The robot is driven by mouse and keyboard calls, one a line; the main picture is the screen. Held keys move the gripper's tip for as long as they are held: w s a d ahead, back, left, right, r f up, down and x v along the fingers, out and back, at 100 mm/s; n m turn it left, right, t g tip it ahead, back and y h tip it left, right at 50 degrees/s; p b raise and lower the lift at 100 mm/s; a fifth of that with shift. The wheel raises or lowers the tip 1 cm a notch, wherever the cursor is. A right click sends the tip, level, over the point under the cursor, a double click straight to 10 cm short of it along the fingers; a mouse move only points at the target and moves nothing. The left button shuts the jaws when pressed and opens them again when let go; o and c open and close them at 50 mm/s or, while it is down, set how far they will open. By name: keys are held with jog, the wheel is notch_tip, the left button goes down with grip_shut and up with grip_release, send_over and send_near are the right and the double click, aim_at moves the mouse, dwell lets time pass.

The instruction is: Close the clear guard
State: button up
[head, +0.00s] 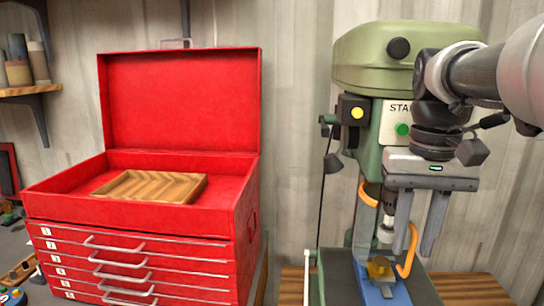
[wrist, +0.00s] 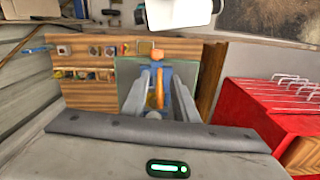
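The clear guard (head: 365,222) is a see-through panel on the green drill press (head: 392,62), beside its chuck and above its table. An orange curved handle (head: 408,252) shows low at the guard, and another orange piece (head: 366,194) sits higher at left. My gripper (head: 408,243) is open and points down in front of the press, its fingers around the height of the lower handle. Contact cannot be told.
A red tool chest (head: 140,240) with its lid up stands at left, holding a wooden tray (head: 150,186). A yellow block on a blue vise (head: 380,268) sits on the press table. A wooden bench (head: 468,287) lies at right.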

notch_tip(320, 180, up, 14)
jog(key=p, duration=0.1)
jog(key=shift+r, duration=0.1)
